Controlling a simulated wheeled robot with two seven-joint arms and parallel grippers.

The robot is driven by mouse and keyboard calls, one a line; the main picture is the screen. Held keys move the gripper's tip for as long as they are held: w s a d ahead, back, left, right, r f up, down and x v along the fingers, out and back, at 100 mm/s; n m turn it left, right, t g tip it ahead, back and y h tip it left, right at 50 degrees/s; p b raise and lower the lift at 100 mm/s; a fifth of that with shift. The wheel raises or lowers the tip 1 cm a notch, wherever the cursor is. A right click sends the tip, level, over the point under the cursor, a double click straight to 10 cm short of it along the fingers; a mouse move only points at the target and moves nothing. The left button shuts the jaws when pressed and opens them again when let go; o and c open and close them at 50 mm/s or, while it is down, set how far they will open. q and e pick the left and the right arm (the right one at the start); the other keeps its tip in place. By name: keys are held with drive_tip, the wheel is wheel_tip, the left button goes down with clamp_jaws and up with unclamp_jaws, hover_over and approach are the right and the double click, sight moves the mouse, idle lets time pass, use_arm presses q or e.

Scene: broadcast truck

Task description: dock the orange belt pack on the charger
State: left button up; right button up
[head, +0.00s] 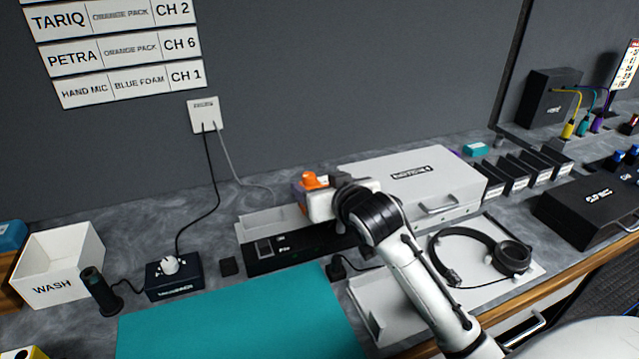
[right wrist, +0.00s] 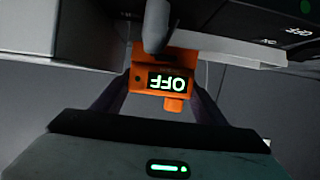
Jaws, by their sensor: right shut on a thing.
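The orange belt pack (head: 312,181) is held in my right gripper (head: 322,197), above the back of the desk. In the right wrist view the orange pack (right wrist: 165,75) sits between the two fingers, with a lit display that reads OFF upside down. A black unit with a slot and small white labels, which looks like the charger (head: 264,265), lies below the pack, with a grey panel behind it. My right arm and gripper hide part of it. I cannot tell whether the pack touches it. My left gripper is not in view.
A silver case (head: 440,178) stands just right of the gripper. A teal mat (head: 240,320) is bare in front. A WASH bin (head: 62,262) and a small black knob box (head: 174,279) stand left.

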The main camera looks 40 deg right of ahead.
drive_tip(key=o, duration=1.2)
drive_tip(key=shift+o, duration=0.2)
drive_tip(key=shift+f, duration=0.15)
drive_tip(key=shift+s, duration=0.1)
drive_tip(key=v, duration=1)
drive_tip(key=shift+s, duration=0.1)
